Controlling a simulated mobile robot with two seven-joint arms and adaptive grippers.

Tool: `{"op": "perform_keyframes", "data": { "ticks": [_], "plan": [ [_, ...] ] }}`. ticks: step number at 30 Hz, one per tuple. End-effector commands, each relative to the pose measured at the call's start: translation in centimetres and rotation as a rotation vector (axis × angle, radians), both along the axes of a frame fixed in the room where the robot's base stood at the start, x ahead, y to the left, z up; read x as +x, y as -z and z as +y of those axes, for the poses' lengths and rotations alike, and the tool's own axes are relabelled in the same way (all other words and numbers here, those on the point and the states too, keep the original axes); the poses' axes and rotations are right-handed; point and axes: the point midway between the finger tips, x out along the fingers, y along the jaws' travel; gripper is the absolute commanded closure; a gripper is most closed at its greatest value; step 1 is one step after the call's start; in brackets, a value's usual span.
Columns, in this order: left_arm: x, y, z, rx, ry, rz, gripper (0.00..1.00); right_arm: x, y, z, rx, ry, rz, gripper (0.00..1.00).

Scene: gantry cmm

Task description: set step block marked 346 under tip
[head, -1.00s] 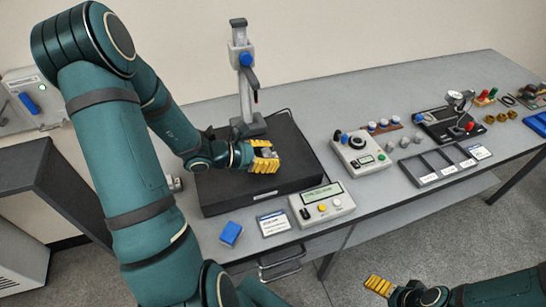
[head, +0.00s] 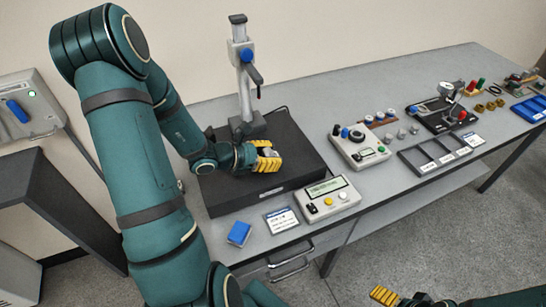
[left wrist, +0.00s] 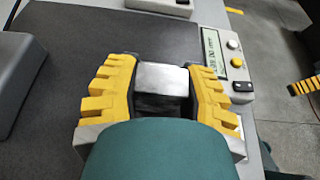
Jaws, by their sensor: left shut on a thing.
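My left gripper (head: 268,157) is shut on a small grey metal block (head: 270,152) above the black plate (head: 225,196). In the left wrist view the block (left wrist: 162,78) sits between the yellow fingers (left wrist: 162,92), with a bright top and a darker near side. No number can be read on it. The gauge stand (head: 243,85) rises at the back of the plate, behind the gripper. Its arm carries a small tip (head: 258,92), apart from the block. My right gripper (head: 383,295) is low at the bottom edge, partly cut off; its jaw opening is unclear.
A readout box (head: 328,198) with buttons stands at the plate's right front. A blue block (head: 239,233) and a card (head: 281,220) lie on the front strip of the bench. A control box (head: 358,150), a divided tray (head: 436,160) and a dial gauge stand (head: 445,105) are further right.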

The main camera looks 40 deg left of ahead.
Motion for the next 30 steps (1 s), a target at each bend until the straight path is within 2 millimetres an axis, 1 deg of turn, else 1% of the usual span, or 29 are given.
{"op": "perform_keyframes", "data": {
  "ticks": [10,18,24,30],
  "plan": [
    [1.2,0.1,2.3,0.0,0.0,-0.001,1.0,0.3,-0.9,0.0,-0.002,0.006,-0.006,0.1],
    [2.0,0.2,3.9,0.0,0.0,-0.001,1.0,0.4,-1.0,-0.1,-0.002,0.006,-0.008,0.1],
    [2.4,0.2,4.6,0.0,0.0,0.0,1.0,0.4,-1.1,-0.1,-0.002,0.007,-0.009,0.1],
    [2.5,0.3,4.8,0.0,0.001,0.0,1.0,0.4,-1.1,-0.1,-0.002,0.007,-0.009,0.1]
  ]
}}
